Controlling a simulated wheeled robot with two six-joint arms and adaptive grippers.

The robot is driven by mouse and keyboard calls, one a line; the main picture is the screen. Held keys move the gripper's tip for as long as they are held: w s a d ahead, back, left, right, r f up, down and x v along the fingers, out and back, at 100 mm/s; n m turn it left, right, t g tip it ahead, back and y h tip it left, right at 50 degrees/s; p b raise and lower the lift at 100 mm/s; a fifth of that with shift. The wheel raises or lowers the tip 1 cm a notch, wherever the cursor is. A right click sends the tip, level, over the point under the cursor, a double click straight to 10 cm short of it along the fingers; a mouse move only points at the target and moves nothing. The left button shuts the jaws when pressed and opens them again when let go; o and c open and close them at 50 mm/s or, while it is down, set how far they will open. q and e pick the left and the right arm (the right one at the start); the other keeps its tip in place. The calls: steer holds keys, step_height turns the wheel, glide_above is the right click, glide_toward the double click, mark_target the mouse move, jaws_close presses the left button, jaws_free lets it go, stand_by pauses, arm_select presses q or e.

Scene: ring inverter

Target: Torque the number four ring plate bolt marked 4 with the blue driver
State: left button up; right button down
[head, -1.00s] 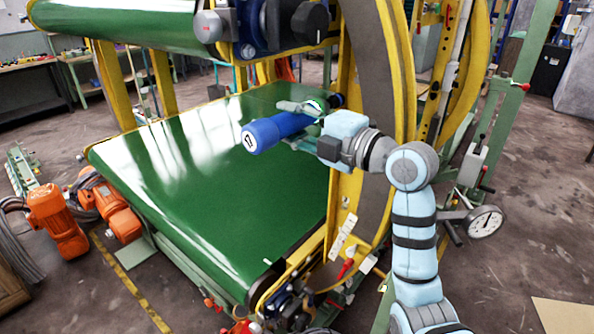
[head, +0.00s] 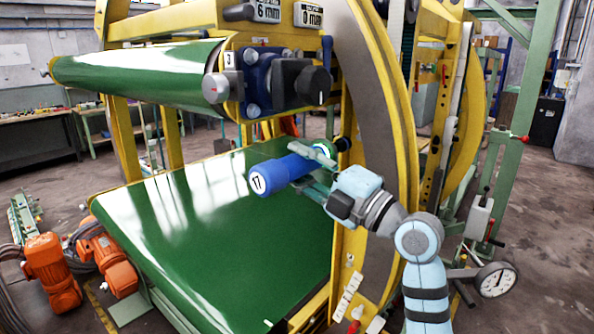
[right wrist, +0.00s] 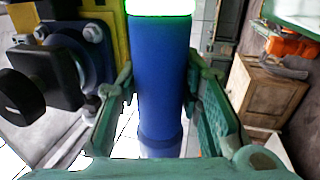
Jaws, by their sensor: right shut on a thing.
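The blue driver (head: 283,172) is a thick blue cylinder with a white end label that seems to read 17. My right gripper (head: 322,162) is shut around it near its dark and green front part, and holds it above the green belt. In the right wrist view the driver (right wrist: 160,85) runs between the two green fingers (right wrist: 160,105). The blue ring plate (head: 254,80) sits above and left of the gripper, with several grey bolts and a tag that looks like 3. I cannot make out a mark 4. My left gripper is out of view.
A black knob (head: 318,84) juts out beside the ring plate. The yellow ring frame (head: 398,130) stands right behind the gripper. The upper green roller (head: 140,75) is at the left, above the wide green belt (head: 190,235). Orange motors (head: 50,270) stand at the lower left.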

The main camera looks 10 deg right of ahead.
steer(key=shift+w+d+b, duration=0.85)
steer(key=shift+d, duration=0.2)
steer(key=shift+w+d+b, duration=0.8)
steer(key=shift+w+d, duration=0.05)
steer(key=shift+d, duration=0.2)
steer(key=shift+s+r, duration=0.1)
steer(key=shift+r, duration=0.1)
steer(key=shift+f, duration=0.1)
